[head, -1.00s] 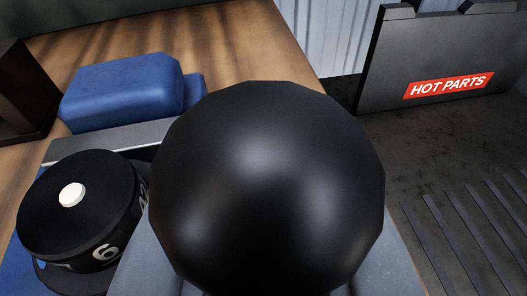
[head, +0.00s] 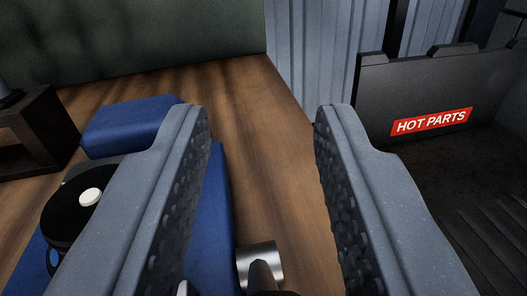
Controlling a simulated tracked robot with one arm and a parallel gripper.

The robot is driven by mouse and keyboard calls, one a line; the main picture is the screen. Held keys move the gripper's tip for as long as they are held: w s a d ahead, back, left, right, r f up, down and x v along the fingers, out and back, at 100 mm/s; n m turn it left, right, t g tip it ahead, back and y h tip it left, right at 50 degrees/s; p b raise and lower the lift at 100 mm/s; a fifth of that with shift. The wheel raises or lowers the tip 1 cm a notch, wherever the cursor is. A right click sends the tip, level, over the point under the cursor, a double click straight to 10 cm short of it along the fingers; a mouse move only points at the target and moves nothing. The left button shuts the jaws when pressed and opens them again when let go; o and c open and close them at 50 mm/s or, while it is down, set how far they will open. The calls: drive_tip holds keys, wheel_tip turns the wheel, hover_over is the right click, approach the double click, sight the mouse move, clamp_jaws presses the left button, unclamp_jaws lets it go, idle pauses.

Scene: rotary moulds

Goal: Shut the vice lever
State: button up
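My gripper (head: 262,112) is open, with its two grey fingers wide apart and nothing held between the tips. Low between the fingers, a short shiny metal cylinder (head: 257,252) with a darker rod shows at the bottom edge of the picture. It may be part of the vice lever, but I cannot tell, and its near end is cut off. The blue vice body (head: 215,215) lies beside it, partly hidden by the left finger. No black ball knob is visible.
A blue block (head: 130,122) lies on the wooden bench (head: 255,100) behind the left finger. A dark box-like frame (head: 40,130) stands at the far left. At the right is a dark bin panel with a "HOT PARTS" label (head: 432,121). Bare wood lies ahead between the fingers.

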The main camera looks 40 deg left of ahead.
drive_tip(key=shift+a+f, duration=0.1)
drive_tip(key=shift+f, duration=0.2)
drive_tip(key=shift+s, duration=0.1)
drive_tip(key=p+v, duration=0.2)
drive_tip(key=v, duration=1.1)
drive_tip(key=shift+s+d+r, duration=0.2)
drive_tip(key=shift+d, duration=0.15)
idle(0.4)
